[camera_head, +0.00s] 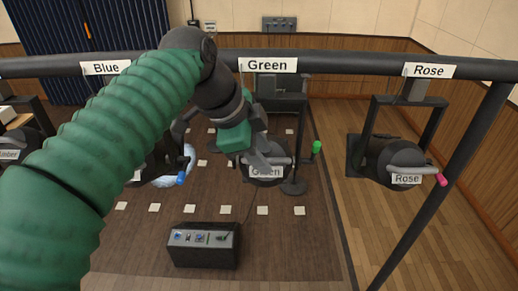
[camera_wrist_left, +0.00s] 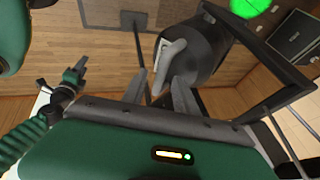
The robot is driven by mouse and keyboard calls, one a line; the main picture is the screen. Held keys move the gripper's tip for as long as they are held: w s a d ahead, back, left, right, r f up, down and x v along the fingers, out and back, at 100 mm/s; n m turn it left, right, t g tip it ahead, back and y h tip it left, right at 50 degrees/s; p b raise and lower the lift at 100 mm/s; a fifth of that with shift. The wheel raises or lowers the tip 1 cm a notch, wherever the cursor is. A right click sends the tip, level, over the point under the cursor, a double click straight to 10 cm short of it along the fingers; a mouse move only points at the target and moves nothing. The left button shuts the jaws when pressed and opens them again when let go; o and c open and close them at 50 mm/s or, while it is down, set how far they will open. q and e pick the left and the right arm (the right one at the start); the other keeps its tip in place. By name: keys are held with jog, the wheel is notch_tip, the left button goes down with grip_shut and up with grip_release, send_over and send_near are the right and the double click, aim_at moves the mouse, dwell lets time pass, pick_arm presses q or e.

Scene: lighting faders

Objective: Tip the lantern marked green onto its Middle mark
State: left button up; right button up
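The green lantern (camera_head: 262,178) is a dark drum labelled Green, hung in a yoke under the overhead bar. A rod with a green tip (camera_head: 316,147) sticks out at its right. My left gripper (camera_head: 268,157) is in front of the lantern, hiding part of it. In the left wrist view the drum (camera_wrist_left: 208,55) shows beyond the fingers, with a pale grey handle (camera_wrist_left: 168,60) on it. The left gripper (camera_wrist_left: 162,88) has its fingers apart, with the handle's end near the gap; contact is unclear. A second gripper (camera_wrist_left: 75,78), apparently my right, shows small at the left. I cannot make out a Middle mark.
The rose lantern (camera_head: 395,160) hangs to the right, with a pink-tipped rod. A blue-tipped rod (camera_head: 181,178) shows left, its lantern partly behind my arm. The overhead bar (camera_head: 340,64) spans the view. A black control box (camera_head: 203,245) stands below, near pale floor squares.

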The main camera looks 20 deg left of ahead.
pick_arm(q)
jog(key=p+v, duration=0.2)
jog(key=v, duration=1.4)
jog(key=shift+s+a+r+p, duration=0.2)
jog(key=shift+r+p, duration=0.05)
jog(key=shift+p, duration=0.1)
